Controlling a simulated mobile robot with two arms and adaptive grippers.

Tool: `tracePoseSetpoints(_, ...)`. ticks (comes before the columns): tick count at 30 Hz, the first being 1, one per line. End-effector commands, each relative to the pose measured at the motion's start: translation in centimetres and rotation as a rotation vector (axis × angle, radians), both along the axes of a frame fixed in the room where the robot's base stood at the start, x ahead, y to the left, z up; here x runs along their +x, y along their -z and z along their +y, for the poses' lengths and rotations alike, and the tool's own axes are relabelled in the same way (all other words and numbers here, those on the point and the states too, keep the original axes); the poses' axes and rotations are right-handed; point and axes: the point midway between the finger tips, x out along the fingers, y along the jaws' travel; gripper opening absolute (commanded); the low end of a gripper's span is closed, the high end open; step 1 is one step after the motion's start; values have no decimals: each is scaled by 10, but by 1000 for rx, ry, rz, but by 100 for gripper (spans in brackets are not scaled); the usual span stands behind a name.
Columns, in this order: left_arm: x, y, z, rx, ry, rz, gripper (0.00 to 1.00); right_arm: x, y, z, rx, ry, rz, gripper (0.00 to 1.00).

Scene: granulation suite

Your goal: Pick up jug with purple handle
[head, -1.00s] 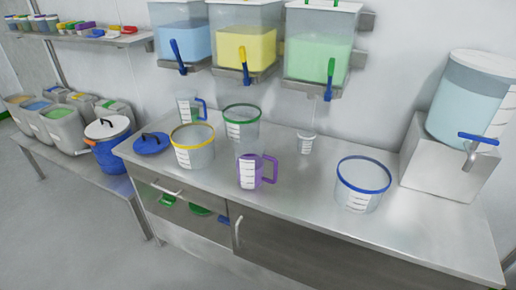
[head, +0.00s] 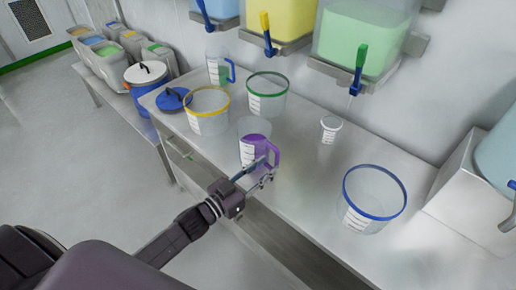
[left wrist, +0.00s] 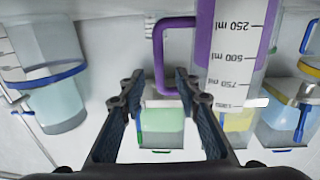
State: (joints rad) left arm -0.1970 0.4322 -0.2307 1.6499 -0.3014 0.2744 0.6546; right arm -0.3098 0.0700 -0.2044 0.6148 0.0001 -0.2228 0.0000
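The clear measuring jug with the purple handle (head: 252,152) stands upright near the front edge of the steel counter. Its purple handle (head: 275,158) points right. My left gripper (head: 263,174) is at the handle, in front of the jug. In the left wrist view, which looks upside down, the jug (left wrist: 232,45) is close, with its scale facing me. The handle (left wrist: 158,50) lies just beyond and between the spread fingertips of the left gripper (left wrist: 160,85). The left gripper is open and holds nothing; I cannot tell whether it touches the handle. My right gripper is not in view.
Behind the jug stand a yellow-rimmed bucket (head: 207,112), a green-rimmed bucket (head: 267,97) and a blue-handled jug (head: 217,67). A small white-rimmed cup (head: 329,130) and a blue-rimmed bucket (head: 372,198) stand to the right. Dispensers with levers hang above. Counter (head: 310,185) between is clear.

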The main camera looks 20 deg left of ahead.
Motion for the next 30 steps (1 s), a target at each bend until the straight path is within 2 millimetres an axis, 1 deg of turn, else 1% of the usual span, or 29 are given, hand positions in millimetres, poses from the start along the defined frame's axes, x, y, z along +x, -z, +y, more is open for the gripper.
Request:
tracePoseSetpoints(2, 7, -1, -3, -1, 0, -1, 30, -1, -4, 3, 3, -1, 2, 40)
tracePoseSetpoints(5, 20, 0, -8, -3, -2, 0, 30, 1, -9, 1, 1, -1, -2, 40)
tracePoseSetpoints(9, 37, 2, -16, -2, -1, 0, 30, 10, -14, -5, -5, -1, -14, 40)
tracePoseSetpoints(12, 45, 3, -19, 0, 0, 1, 30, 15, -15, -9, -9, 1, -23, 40)
tracePoseSetpoints(20, 47, 4, -21, 1, 0, 2, 30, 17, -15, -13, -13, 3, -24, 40)
tracePoseSetpoints(21, 47, 4, -21, 1, 0, 2, 29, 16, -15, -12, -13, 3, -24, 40)
tracePoseSetpoints(23, 47, 4, -21, 1, 0, 2, 23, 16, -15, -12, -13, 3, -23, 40)
tracePoseSetpoints(29, 47, 4, -21, 1, -1, 2, 1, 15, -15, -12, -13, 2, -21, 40)
tracePoseSetpoints(30, 47, 4, -20, 1, -1, 2, 0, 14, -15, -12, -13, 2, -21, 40)
